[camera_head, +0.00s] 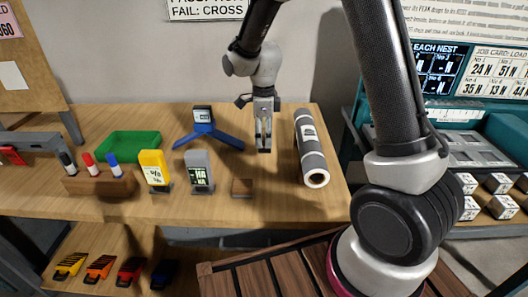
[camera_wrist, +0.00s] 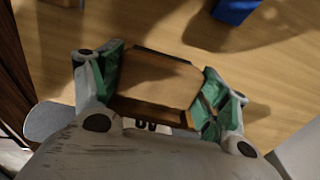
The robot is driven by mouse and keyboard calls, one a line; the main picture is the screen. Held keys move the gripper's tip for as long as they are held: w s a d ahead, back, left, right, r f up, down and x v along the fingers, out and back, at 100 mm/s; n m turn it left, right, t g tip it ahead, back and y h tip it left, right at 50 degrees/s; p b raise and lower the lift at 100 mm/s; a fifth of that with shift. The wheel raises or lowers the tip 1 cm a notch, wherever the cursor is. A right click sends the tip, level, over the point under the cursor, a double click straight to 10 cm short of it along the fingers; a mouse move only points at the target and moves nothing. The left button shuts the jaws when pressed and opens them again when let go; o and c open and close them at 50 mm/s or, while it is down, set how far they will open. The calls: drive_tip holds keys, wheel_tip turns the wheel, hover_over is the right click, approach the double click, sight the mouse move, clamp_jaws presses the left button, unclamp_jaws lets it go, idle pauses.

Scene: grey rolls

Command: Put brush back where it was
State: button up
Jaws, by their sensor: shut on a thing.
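My gripper (camera_head: 264,148) points down above the table, left of the grey roll. In the wrist view, its green-padded fingers (camera_wrist: 160,90) are shut on a tan, wood-coloured block (camera_wrist: 155,80) with dark edges, which seems to be the brush. Its bristles or underside are hidden. In the head view, the held thing is mostly hidden by the fingers.
The grey roll (camera_head: 309,146) lies close right of my gripper. A blue stand (camera_head: 208,135), a grey device (camera_head: 199,170), a yellow device (camera_head: 154,168), a marker holder (camera_head: 98,184) and a green tray (camera_head: 128,146) stand to the left. The wooden table (camera_head: 225,207) is clear along its front edge.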

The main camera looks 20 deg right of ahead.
drive_tip(key=shift+f, duration=3.15)
drive_tip(key=shift+c, duration=0.3)
drive_tip(key=o, duration=1.1)
drive_tip(key=shift+c, duration=0.2)
